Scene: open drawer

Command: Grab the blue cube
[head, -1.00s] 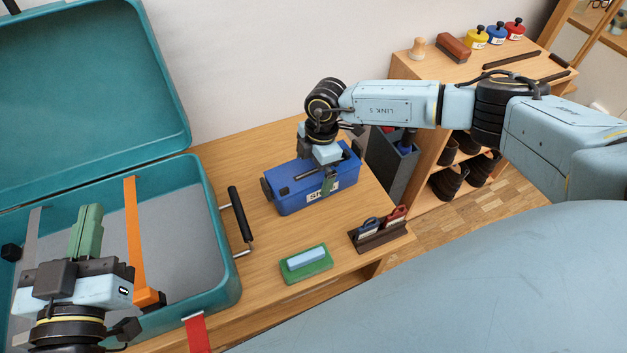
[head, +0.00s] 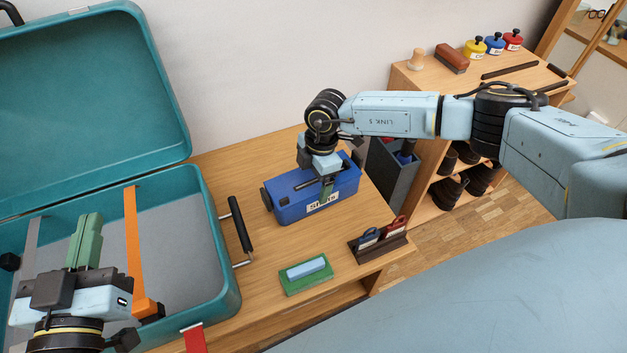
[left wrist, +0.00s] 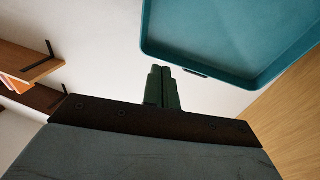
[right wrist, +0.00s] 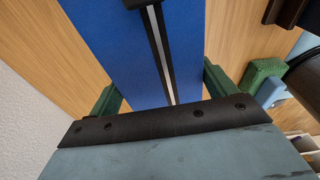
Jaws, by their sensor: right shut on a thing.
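The blue thing in view is a long blue box (head: 292,209) with a white label and a black strip with a slot on top; it sits on the wooden table. My right gripper (head: 326,187) is over it from above, shut on its sides. In the right wrist view the green fingers lie on either side of the blue box (right wrist: 130,50). I cannot tell whether the box is clear of the table. My left gripper (head: 86,235) is over the open teal case, empty, its green fingers together in the left wrist view (left wrist: 163,85).
The open teal case (head: 222,262) fills the left, its black handle (head: 240,224) towards the box. A green and light-blue block (head: 306,274) and a dark holder (head: 380,247) stand at the front. A grey bin (head: 392,170) and a shelf unit (head: 430,75) are to the right.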

